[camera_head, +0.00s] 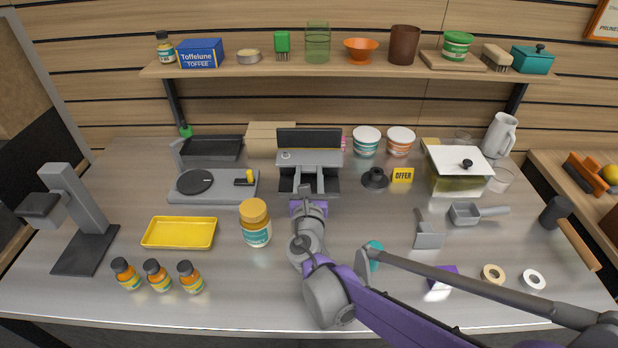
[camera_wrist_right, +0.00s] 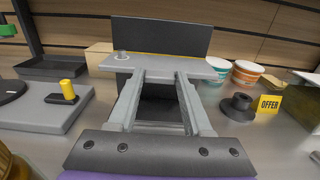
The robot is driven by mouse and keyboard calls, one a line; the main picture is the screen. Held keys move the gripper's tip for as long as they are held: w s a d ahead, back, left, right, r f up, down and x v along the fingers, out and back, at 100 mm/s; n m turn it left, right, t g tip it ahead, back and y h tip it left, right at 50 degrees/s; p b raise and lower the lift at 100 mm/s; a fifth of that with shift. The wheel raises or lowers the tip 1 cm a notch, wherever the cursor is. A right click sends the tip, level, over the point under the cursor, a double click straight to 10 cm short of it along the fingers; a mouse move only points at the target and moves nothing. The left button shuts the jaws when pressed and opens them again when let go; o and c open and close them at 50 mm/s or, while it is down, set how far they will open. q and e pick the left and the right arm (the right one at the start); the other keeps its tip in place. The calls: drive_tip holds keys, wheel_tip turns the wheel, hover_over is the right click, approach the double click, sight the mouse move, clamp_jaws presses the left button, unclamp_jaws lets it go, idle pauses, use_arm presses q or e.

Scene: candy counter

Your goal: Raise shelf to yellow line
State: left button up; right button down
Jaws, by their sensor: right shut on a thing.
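The grey shelf (camera_head: 318,158) is a flat plate in front of an upright black panel (camera_head: 308,138), at the back middle of the counter. It has a small round knob on its left side. In the right wrist view the shelf (camera_wrist_right: 200,69) looks level, and a thin yellow line (camera_wrist_right: 190,55) shows on the panel just along its back edge. My right gripper (camera_wrist_right: 160,80) is shut on the shelf's front edge, its fingers reaching in from the front; it also shows in the head view (camera_head: 308,186). My left gripper is not in view.
A scale-like grey board with a black disc (camera_head: 195,182) stands left of the shelf. A black funnel-like piece (camera_head: 375,178) and a yellow OFFER sign (camera_head: 402,175) stand to its right. An orange-lidded jar (camera_head: 255,224) stands near my right arm. A wooden wall shelf (camera_head: 290,68) hangs above.

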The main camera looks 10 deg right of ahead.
drive_tip(key=shift+f, duration=0.1)
drive_tip(key=shift+c, duration=1.6)
unclamp_jaws()
drive_tip(key=shift+s, duration=0.1)
drive_tip(key=s+a, duration=0.2)
drive_tip(key=s, duration=0.8)
drive_tip(key=shift+s, duration=0.25)
